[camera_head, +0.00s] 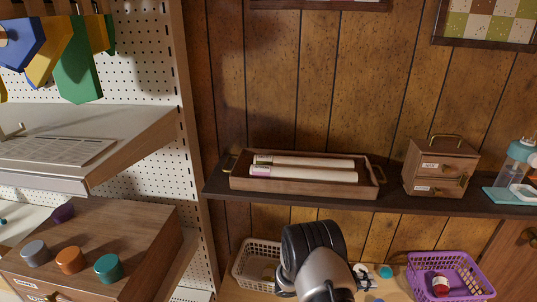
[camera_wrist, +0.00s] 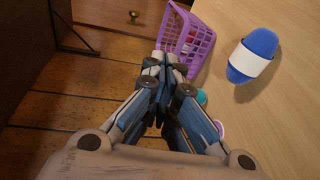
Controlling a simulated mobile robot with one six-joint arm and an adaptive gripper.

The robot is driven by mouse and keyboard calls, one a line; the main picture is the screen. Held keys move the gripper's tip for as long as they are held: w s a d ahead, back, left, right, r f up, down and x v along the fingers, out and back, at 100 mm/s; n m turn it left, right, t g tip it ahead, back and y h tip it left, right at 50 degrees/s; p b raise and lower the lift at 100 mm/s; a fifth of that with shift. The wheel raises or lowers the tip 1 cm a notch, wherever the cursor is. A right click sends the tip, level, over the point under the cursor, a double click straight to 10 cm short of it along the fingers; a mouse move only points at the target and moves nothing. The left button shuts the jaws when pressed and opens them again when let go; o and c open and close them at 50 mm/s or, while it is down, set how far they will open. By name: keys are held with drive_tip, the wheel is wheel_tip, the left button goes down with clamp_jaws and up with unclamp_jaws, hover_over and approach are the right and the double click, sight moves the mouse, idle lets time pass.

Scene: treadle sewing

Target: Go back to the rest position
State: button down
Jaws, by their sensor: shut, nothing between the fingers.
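My gripper (camera_wrist: 168,64) shows in the wrist view with its fingers together and nothing between them. In that picture its tips overlap the lower left of a purple basket (camera_wrist: 192,37); I cannot tell whether they touch it. In the head view my arm rises from the bottom middle, in front of a wooden shelf, and the gripper's fingers cannot be made out there.
A blue object with a white band (camera_wrist: 253,55) lies on the table (camera_wrist: 285,110). In the head view, a cream basket (camera_head: 243,271) stands left of my arm, the purple basket (camera_head: 470,271) right. A wooden tray (camera_head: 238,183) holds rolls on the shelf, beside a small drawer box (camera_head: 424,160).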

drive_tip(key=s+a+r+m+g+y, duration=0.15)
drive_tip(key=s+r+y, duration=0.35)
drive_tip(key=r, duration=0.5)
drive_tip(key=s+a+r+m+g+y, duration=0.1)
drive_tip(key=s+r+g+y, duration=0.1)
drive_tip(key=s+r, duration=0.65)
drive_tip(key=s+a+r+n+t+y+b, duration=0.1)
drive_tip(key=s+a+r+t+y, duration=0.5)
drive_tip(key=s+a+r+y, duration=0.3)
drive_tip(key=shift+s+a+r+t, duration=0.35)
drive_tip(key=shift+s+a, duration=1.65)
drive_tip(key=shift+s, duration=1.25)
